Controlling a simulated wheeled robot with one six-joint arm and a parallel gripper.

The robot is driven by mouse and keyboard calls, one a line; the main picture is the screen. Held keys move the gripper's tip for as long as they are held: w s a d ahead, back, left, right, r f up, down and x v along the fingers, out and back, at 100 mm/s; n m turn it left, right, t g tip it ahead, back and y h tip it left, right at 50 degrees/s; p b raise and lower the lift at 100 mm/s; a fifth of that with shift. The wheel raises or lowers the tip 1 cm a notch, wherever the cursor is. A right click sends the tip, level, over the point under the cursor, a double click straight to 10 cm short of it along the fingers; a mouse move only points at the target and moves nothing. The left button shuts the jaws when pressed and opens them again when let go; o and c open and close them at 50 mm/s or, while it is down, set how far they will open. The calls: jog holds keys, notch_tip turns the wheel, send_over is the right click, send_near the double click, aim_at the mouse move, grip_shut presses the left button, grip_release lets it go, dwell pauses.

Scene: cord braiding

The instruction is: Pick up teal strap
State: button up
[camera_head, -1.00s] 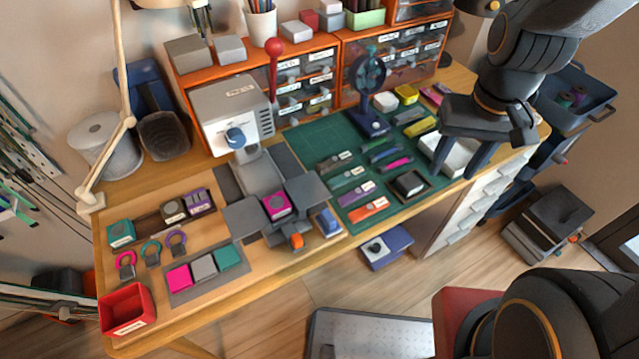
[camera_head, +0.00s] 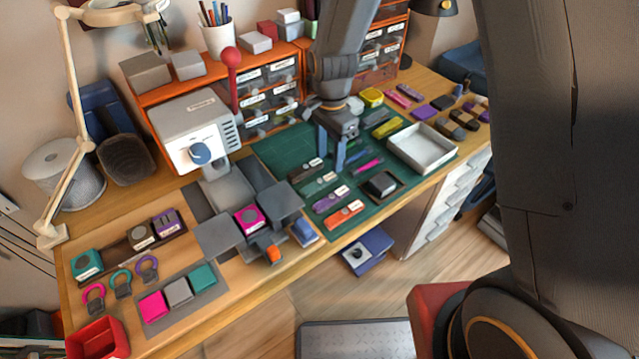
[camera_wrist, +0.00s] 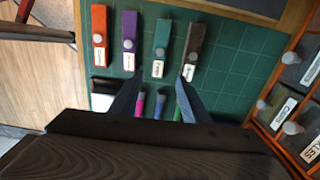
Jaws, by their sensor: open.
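The teal strap (camera_head: 319,184) lies flat on the green cutting mat, in a row between a purple strap (camera_head: 331,200) and a dark brown strap (camera_head: 306,170). In the wrist view the teal strap (camera_wrist: 161,40) has a round grey knob and a white label at its near end. My gripper (camera_head: 331,161) is open and empty over the mat, to the right of the straps' labelled ends. In the wrist view its two fingers (camera_wrist: 160,77) stand apart, with the teal strap's label just beyond and between their tips.
An orange strap (camera_head: 344,214) lies at the row's front end. Thin pink, blue and green pieces lie between my fingers in the wrist view. A black box (camera_head: 382,186) and a white tray (camera_head: 423,146) stand to the right. Orange drawers (camera_head: 268,96) rise behind the mat.

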aim_at(328, 178)
jog(key=shift+s+a+f+p, duration=0.15)
jog(key=shift+f+p, duration=0.15)
jog(key=shift+f, duration=0.65)
jog(key=shift+s+d+f+p, duration=0.1)
jog(key=shift+f+p, duration=0.15)
jog(key=shift+f, duration=0.75)
jog(key=shift+s+a+f+p, duration=0.15)
jog(key=shift+f+p, duration=0.15)
jog(key=shift+f, duration=0.65)
jog(key=shift+d, duration=0.1)
grip_shut()
